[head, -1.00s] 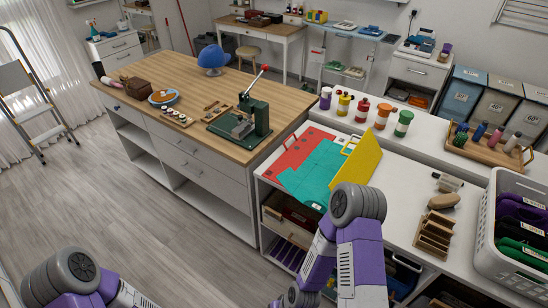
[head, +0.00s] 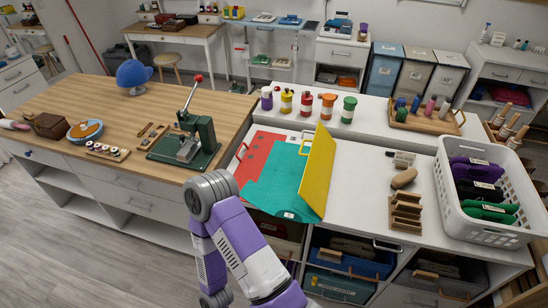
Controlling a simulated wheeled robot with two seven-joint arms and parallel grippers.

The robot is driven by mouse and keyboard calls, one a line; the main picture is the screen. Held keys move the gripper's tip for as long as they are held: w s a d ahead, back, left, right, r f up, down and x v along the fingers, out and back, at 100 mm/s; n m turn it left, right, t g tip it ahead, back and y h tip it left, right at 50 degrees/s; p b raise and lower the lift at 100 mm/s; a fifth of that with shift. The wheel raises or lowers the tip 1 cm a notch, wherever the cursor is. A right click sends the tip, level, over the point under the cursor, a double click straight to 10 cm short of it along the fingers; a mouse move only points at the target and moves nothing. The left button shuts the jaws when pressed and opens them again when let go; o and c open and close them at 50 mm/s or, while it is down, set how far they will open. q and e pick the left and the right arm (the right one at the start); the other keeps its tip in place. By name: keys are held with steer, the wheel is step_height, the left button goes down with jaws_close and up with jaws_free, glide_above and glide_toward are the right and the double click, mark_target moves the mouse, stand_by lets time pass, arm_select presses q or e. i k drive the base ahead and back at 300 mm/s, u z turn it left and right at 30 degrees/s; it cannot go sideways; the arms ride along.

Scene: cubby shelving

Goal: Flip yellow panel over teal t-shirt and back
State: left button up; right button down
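The yellow panel (head: 319,172) stands steeply raised at the right side of the folding board, with a yellow handle at its top. The teal t-shirt (head: 276,183) lies spread on the board to the left of the panel. The board's red panel (head: 257,156) lies flat on the left, partly covered by the shirt. One of my arms, purple and white, rises from the bottom with its grey joint beside the board's front left corner. Neither gripper is visible, so I cannot see what holds the yellow panel up.
A row of capped bottles (head: 307,104) stands behind the board. A wooden rack (head: 405,212), a brush (head: 403,178) and a white basket (head: 492,232) of folded clothes stand to the right. A green press (head: 187,142) is on the wooden counter (head: 75,100) at left.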

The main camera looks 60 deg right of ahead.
mark_target(314, 184)
steer(key=i, duration=1.05)
steer(key=z, duration=2)
